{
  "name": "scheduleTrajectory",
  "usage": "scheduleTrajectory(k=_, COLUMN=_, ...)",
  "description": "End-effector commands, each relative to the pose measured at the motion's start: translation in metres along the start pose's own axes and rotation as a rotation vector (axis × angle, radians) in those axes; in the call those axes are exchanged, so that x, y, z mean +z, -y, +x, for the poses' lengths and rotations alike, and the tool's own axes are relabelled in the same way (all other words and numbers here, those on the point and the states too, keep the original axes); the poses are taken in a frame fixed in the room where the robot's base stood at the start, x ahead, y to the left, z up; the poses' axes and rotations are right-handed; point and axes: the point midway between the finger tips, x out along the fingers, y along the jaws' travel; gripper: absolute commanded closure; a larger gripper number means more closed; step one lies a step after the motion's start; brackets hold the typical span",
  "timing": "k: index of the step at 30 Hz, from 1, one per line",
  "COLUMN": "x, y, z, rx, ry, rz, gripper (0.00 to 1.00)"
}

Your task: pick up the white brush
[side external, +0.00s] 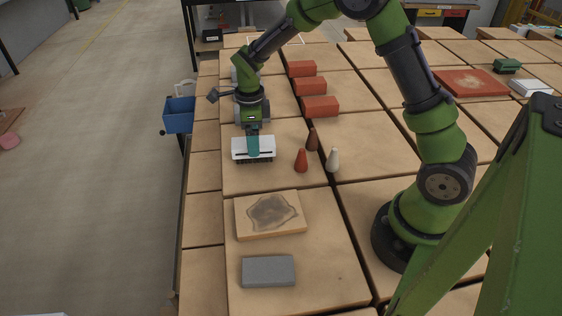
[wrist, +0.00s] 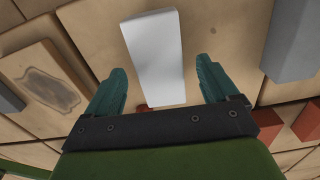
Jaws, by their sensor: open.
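The white brush (side external: 240,146) is a white block with dark bristles under it, lying on the tan bench top in the side external view. My gripper (side external: 253,154) points down at the brush, with a teal finger in front of its middle. In the wrist view the white brush (wrist: 155,50) lies lengthwise between my two teal fingers, and my gripper (wrist: 160,68) is open. A gap shows on each side of the brush, so neither finger appears to touch it. The far finger is hidden in the side external view.
Two red cones (side external: 301,161) and a cream cone (side external: 333,160) stand right of the brush. Red bricks (side external: 320,106) lie behind. A stained board (side external: 242,222) and a grey brick (side external: 268,271) lie in front. A blue bin (side external: 179,117) hangs off the left edge.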

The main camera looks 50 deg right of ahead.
Motion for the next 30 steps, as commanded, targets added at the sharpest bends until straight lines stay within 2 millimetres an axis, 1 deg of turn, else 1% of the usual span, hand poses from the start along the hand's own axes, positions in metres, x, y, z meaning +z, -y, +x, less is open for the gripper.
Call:
scheduleTrajectory(k=1, x=-0.001, y=-0.001, z=0.009, rx=0.003, ry=-0.002, rz=0.0, gripper=0.13)
scheduleTrajectory(k=4, x=-0.001, y=0.0, z=0.019, rx=0.002, ry=-0.002, rz=0.001, gripper=0.13)
scheduleTrajectory(k=7, x=0.0, y=0.0, z=0.023, rx=0.001, ry=0.0, rz=0.001, gripper=0.13)
scheduleTrajectory(k=12, x=0.0, y=0.0, z=0.023, rx=0.0, ry=0.001, rz=0.0, gripper=0.13)
scheduleTrajectory(k=13, x=0.0, y=0.0, z=0.023, rx=0.0, ry=0.001, rz=0.0, gripper=0.14)
scheduleTrajectory(k=24, x=0.0, y=0.0, z=0.023, rx=0.0, ry=0.001, rz=0.0, gripper=0.71)
scheduleTrajectory(k=30, x=0.0, y=0.0, z=0.022, rx=0.0, ry=0.001, rz=0.0, gripper=0.72)
